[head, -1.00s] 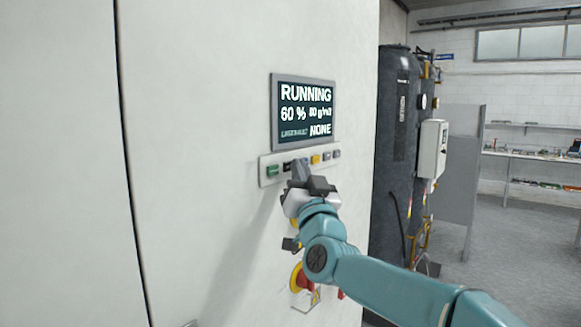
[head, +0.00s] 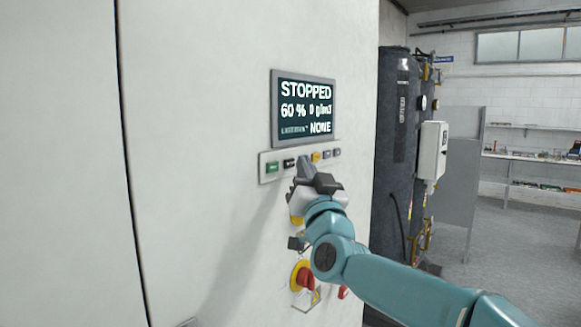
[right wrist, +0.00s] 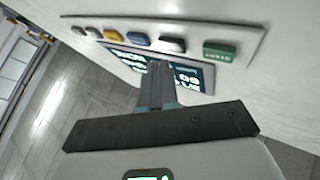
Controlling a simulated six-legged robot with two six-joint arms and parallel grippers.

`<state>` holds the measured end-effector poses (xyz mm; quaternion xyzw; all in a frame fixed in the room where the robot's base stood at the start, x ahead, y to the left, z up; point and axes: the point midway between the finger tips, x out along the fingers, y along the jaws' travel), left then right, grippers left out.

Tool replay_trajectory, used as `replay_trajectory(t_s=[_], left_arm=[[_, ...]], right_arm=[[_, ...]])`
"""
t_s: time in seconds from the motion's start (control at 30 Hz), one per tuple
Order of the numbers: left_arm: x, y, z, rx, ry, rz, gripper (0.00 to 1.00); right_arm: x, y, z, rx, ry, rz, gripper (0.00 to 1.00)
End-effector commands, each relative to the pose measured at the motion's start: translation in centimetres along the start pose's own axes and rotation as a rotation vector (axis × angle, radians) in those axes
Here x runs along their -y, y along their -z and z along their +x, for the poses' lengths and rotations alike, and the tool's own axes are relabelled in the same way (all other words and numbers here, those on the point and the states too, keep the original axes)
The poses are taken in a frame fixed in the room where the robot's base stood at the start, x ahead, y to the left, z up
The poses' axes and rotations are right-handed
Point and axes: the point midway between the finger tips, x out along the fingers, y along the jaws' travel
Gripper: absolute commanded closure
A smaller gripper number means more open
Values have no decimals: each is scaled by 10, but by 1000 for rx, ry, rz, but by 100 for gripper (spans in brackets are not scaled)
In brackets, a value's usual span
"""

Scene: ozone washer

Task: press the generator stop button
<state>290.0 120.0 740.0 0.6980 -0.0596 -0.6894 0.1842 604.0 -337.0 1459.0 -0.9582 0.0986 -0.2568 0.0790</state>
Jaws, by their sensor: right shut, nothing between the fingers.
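The display screen (head: 304,108) on the pale cabinet reads STOPPED, 60 %, 0 g/m3 and NONE. Below it runs a button strip (head: 265,180) with a green button (head: 272,167), a black button (head: 289,162) and a yellow button (head: 315,157). The labels are too small to read, so I cannot tell for sure which is the stop button. My right gripper (head: 304,164) is shut and empty, its tips in front of the strip just right of the black button. In the right wrist view the fingertips (right wrist: 158,68) seem apart from the black button (right wrist: 173,45) and blue button (right wrist: 140,40). My left gripper is out of view.
A red emergency knob on a yellow base (head: 302,276) sits on the cabinet below my right arm. A dark tank (head: 395,140) with a white box (head: 432,150) stands to the right. The floor (head: 500,235) farther right is open.

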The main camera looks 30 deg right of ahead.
Motion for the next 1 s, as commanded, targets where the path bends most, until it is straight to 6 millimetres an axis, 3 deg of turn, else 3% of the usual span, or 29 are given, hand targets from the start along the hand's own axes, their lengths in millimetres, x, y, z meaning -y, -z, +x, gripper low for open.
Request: replay_trajectory(t_s=[0.17,0.6,1.0], left_arm=[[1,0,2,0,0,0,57],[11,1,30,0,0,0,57],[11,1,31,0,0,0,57]], right_arm=[[-1,0,-2,0,0,0,100],[-23,20,-31,-2,0,0,100],[-25,25,-35,1,0,0,100]])
